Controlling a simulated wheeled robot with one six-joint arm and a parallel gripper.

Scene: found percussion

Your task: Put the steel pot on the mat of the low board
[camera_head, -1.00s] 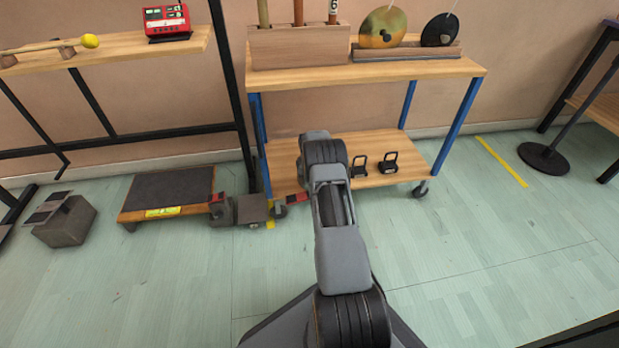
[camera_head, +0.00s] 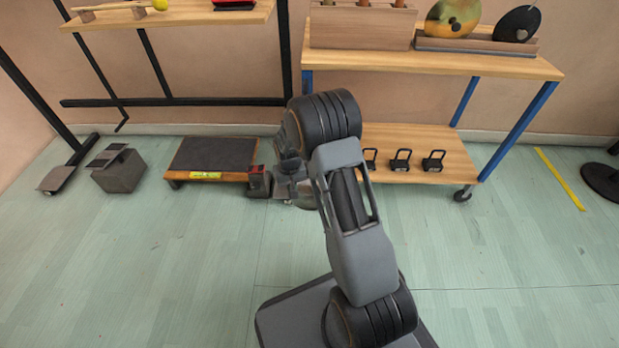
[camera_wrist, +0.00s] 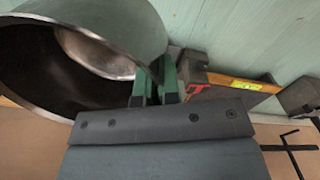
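The steel pot (camera_wrist: 120,20) fills the upper left of the wrist view, tilted, its open mouth and dark inside showing. My gripper (camera_wrist: 157,84) has its green fingertips closed at the pot's rim, with the wall between them. In the head view the gripper (camera_head: 290,180) is right of the low board, and only a small shiny part of the pot shows below it; the arm hides the rest. The low board (camera_head: 175,177) stands on the floor with a dark mat (camera_head: 212,154) on top, which looks empty. Its yellow label also shows in the wrist view.
A dark block with a red top (camera_head: 258,182) stands at the board's right end. A grey box (camera_head: 119,170) is to its left. A wooden cart (camera_head: 440,155) with several black clips on its lower shelf stands to the right. The floor in front of the board is clear.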

